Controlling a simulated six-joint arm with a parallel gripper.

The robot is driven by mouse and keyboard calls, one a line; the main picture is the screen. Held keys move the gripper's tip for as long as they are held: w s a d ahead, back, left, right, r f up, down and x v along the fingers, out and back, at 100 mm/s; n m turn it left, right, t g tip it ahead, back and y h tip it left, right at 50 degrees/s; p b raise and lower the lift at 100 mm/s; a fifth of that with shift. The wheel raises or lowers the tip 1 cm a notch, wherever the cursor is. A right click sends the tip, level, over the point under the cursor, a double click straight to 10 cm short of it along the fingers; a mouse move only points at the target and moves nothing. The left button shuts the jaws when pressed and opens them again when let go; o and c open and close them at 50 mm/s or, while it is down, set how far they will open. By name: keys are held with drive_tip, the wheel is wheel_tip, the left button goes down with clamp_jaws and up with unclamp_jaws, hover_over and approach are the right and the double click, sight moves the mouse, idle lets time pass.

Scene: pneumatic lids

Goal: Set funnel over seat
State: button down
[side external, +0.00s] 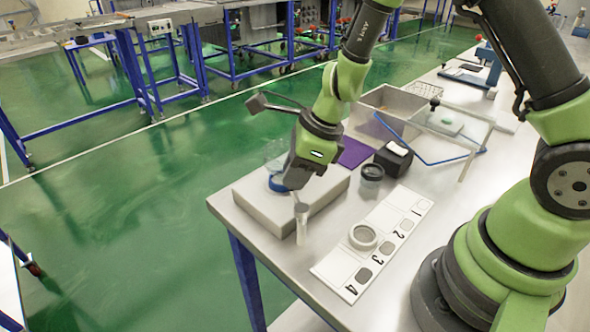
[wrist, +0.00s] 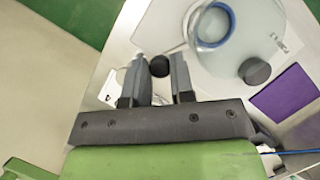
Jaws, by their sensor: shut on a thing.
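My gripper (side external: 301,205) points down at the front edge of a pale slab (side external: 325,195). In the wrist view my gripper (wrist: 158,75) is shut, with a round black piece (wrist: 159,66) between its fingers. A clear, pale piece (side external: 302,228), apparently the funnel, hangs below the fingertips in the side view; its outline is faint. A clear round vessel with a blue ring (wrist: 211,24) stands on the slab, apart from the fingers. The blue ring (side external: 278,183) is partly hidden by my gripper in the side view. I cannot tell which part is the seat.
A numbered white strip (side external: 345,268) carries a pale ring (side external: 363,236). A dark-topped jar (side external: 371,175) and a black block (side external: 394,158) stand behind it. A purple mat (side external: 354,152), metal tray (side external: 390,105) and blue-edged clear panel (side external: 440,122) lie farther back.

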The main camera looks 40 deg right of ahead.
drive_tip(key=shift+r, duration=0.1)
drive_tip(key=c, duration=1.3)
unclamp_jaws()
drive_tip(key=shift+o, duration=0.2)
drive_tip(key=shift+r, duration=0.1)
drive_tip(key=v, duration=0.9)
drive_tip(key=shift+r, duration=0.3)
drive_tip(key=shift+s+d+r, duration=0.1)
drive_tip(key=s+r+n+t, duration=0.2)
drive_tip(key=s+r+n, duration=0.3)
drive_tip(key=n, duration=0.6)
drive_tip(key=s+r+n+t+h, duration=0.1)
drive_tip(key=s+r+n, duration=0.5)
drive_tip(key=s+n, duration=0.3)
drive_tip(key=n, duration=0.3)
drive_tip(key=shift+s+d+r+t, duration=0.2)
drive_tip(key=shift+r+t, duration=0.1)
drive_tip(key=shift+t, duration=0.1)
